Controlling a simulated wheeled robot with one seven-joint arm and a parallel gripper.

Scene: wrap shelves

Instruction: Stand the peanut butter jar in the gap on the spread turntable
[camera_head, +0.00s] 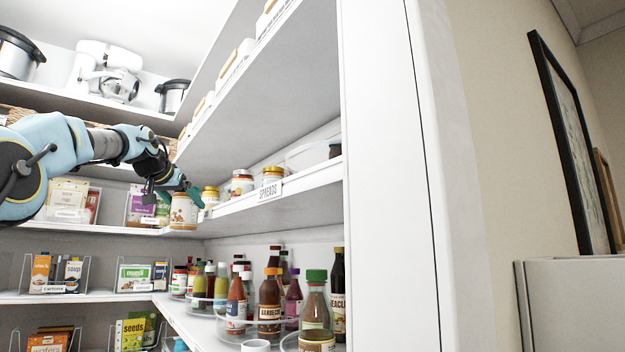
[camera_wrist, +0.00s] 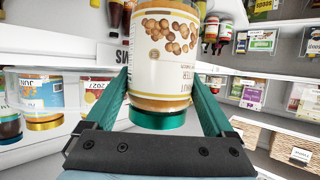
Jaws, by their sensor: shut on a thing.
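The peanut butter jar (camera_head: 183,212) has a nut-printed label and a green lid. It hangs upright in my gripper (camera_head: 180,191), in front of the spreads shelf's left end. The wrist view, which is upside down, shows the jar (camera_wrist: 165,50) between the two green fingers of my gripper (camera_wrist: 160,85), shut on it near the lid. The spread turntable (camera_wrist: 60,71) shows as a clear rim at left in the wrist view, with several jars by it, apart from the held jar. The gap cannot be made out clearly.
A clear bin (camera_head: 308,156) is further right. The shelf above overhangs them. Sauce bottles (camera_head: 270,300) crowd the shelf below. Packets (camera_head: 68,195) stand behind at left.

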